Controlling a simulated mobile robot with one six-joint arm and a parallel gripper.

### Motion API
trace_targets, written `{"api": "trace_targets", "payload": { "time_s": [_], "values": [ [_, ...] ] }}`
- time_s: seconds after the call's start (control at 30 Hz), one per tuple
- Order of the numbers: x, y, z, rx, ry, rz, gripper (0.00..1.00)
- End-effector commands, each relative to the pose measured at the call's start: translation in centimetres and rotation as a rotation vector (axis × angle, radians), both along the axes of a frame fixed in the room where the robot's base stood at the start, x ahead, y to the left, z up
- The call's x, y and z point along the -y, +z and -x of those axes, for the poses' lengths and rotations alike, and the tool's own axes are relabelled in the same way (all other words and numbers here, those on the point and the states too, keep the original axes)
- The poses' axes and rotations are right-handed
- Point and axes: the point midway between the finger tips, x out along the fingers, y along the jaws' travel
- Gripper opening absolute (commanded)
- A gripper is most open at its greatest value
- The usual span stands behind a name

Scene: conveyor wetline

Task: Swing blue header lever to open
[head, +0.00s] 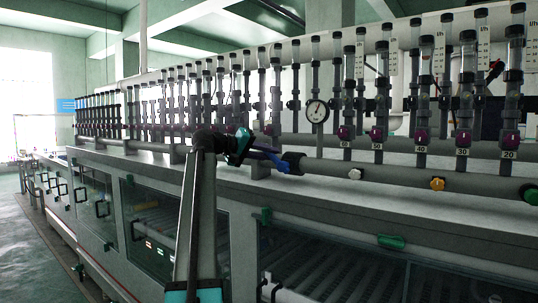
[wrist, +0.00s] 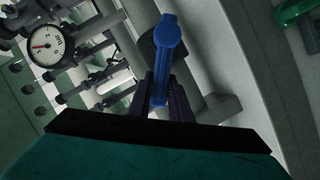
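The blue header lever (wrist: 168,45) runs up the middle of the wrist view, with its rounded end at the top. It also shows in the head view (head: 279,162), beside the dark end fitting of a grey header pipe. My gripper (wrist: 166,95) has its dark fingers on either side of the lever's lower part. Whether they press on it or stand a little apart cannot be told. In the head view my gripper (head: 256,152) is just left of the lever, small and partly dark.
A round pressure gauge (head: 317,111) stands on the pipework behind the lever, near my gripper. Rows of clear tubes with purple valves line the back. An orange knob (head: 437,183) and a green handle (head: 391,241) are at the right. The grey ledge (head: 340,205) in front is clear.

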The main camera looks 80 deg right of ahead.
Motion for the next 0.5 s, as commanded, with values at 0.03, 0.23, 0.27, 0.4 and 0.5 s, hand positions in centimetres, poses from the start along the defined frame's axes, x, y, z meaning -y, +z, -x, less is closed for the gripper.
{"api": "trace_targets", "payload": {
  "time_s": [0.03, 0.23, 0.27, 0.4, 0.5],
  "values": [
    [0.0, 0.0, 0.0, -0.001, -0.001, 0.000, 0.00],
    [0.0, -0.2, -0.1, -0.017, 0.000, -0.009, 0.00],
    [0.1, -0.3, -0.1, -0.026, 0.000, -0.014, 0.00],
    [0.3, -0.9, -0.4, -0.097, 0.000, -0.053, 0.00],
    [0.4, -1.3, -0.5, -0.157, -0.001, -0.086, 0.00]
  ]
}}
